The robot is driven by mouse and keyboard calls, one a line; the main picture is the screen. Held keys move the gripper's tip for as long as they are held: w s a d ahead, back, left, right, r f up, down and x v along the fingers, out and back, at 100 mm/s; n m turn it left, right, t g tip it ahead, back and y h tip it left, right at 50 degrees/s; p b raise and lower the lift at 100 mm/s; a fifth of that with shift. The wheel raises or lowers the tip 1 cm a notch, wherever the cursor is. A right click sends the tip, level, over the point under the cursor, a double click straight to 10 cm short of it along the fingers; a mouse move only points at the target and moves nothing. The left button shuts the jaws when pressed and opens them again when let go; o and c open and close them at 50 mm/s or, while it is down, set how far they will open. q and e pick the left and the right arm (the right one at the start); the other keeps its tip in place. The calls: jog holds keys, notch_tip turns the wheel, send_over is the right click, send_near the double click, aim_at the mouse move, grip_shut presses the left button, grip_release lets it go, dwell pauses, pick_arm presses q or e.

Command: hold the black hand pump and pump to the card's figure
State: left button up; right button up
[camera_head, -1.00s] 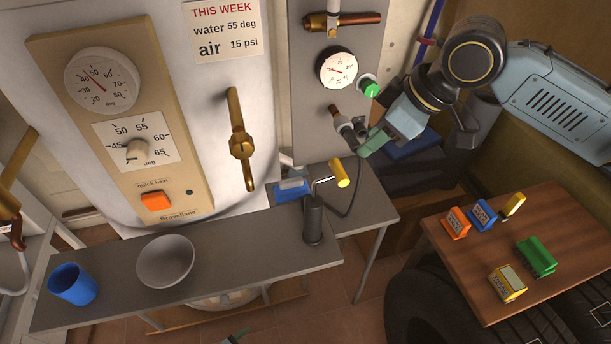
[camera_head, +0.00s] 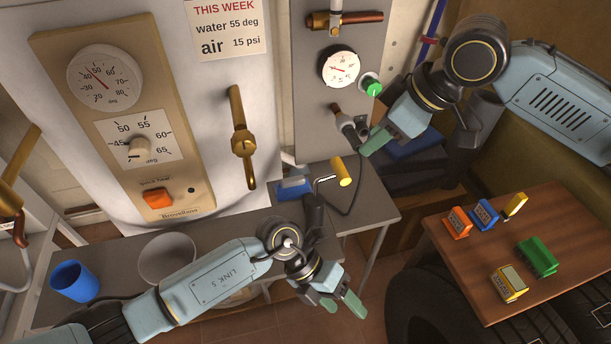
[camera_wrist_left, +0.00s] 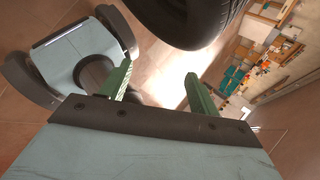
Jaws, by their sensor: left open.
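The black hand pump (camera_head: 313,212) stands on the grey bench with its yellow handle (camera_head: 342,171) up to the right; my left arm hides its lower part. The card (camera_head: 228,28) on the wall reads water 55 deg, air 15 psi. The round pressure gauge (camera_head: 340,69) is on the grey panel; its figures are too small to read. My left gripper (camera_head: 341,304) is open and empty, in front of the bench and below the pump; its fingers also show in the left wrist view (camera_wrist_left: 160,75). My right gripper (camera_head: 374,142) is beside the pipe fitting (camera_head: 350,125); its jaws are unclear.
A blue cup (camera_head: 74,281) and a grey bowl (camera_head: 167,257) stand on the bench (camera_head: 222,228), the bowl partly behind my left arm. A wooden table (camera_head: 465,262) with several small coloured blocks is at the right. A black hose (camera_head: 357,190) runs near the pump handle.

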aim_at(313, 214)
pick_arm(q)
jog(key=w+a+r+m+t+y, duration=0.1)
jog(key=w+a+r+t+y, duration=0.25)
jog(key=w+r, duration=0.45)
jog(key=w+a+r+m+t+y, duration=0.15)
jog(key=w+a+r+t, duration=0.25)
jog(key=w+r, duration=0.5)
jog(key=shift+n, duration=0.35)
jog(key=f, duration=0.6)
jog(key=shift+s+f, duration=0.3)
jog(key=shift+f, duration=0.05)
jog(key=x, duration=0.8)
jog(key=shift+a, duration=0.1)
jog(key=shift+c, duration=0.3)
jog(key=c, duration=1.1)
jog(key=shift+t, duration=0.25)
jog(key=shift+c, duration=0.2)
